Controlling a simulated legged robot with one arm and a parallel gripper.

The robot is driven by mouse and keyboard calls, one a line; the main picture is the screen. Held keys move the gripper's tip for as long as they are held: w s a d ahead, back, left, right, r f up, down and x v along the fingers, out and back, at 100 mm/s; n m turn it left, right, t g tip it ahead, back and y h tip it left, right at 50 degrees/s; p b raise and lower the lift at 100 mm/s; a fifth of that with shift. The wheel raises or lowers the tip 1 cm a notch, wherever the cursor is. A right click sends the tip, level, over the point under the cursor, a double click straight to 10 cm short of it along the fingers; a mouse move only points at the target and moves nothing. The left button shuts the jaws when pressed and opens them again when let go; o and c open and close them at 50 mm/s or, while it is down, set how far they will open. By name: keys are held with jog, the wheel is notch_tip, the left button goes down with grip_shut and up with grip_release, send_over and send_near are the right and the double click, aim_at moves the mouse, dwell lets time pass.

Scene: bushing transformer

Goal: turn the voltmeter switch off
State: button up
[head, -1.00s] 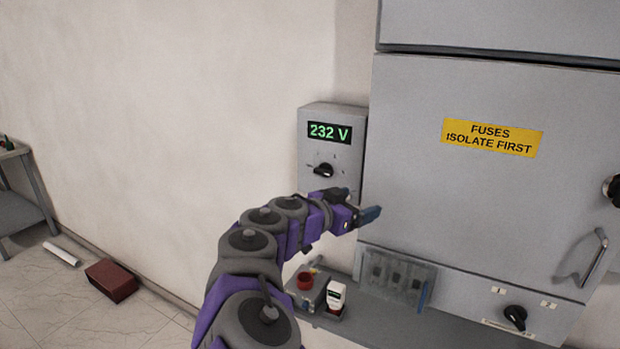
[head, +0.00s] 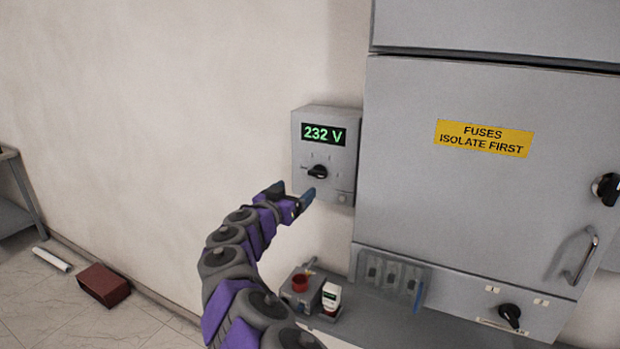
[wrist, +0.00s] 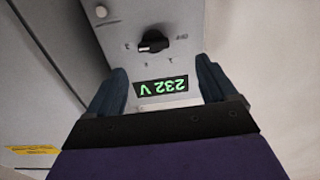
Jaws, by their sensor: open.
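The voltmeter (head: 324,190) is a grey box on the wall, with a green display (head: 324,134) reading 232 V. Its black rotary switch (head: 317,171) sits below the display, with small marks around it. My gripper (head: 294,194) is open and empty, just below and left of the switch in the head view, apart from it. In the wrist view the voltmeter shows upside down between my open fingers (wrist: 158,90), and the switch (wrist: 152,41) lies beyond the fingertips with its pointer along the horizontal.
A large grey cabinet (head: 480,200) with a yellow fuse warning label (head: 484,139) stands close on the right. The wall to the left is clear.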

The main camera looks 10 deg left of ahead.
aim_at(316, 175)
jog(key=x, duration=0.3)
jog(key=d+x, duration=0.1)
jog(key=x, duration=0.2)
jog(key=shift+s+d, duration=0.1)
jog(key=shift+d, duration=0.05)
jog(key=shift+x, duration=2.15)
jog(key=shift+a, duration=0.25)
jog(key=shift+c, duration=0.8)
jog(key=shift+d+r, duration=0.1)
jog(key=shift+d, duration=0.1)
jog(key=c, duration=0.9)
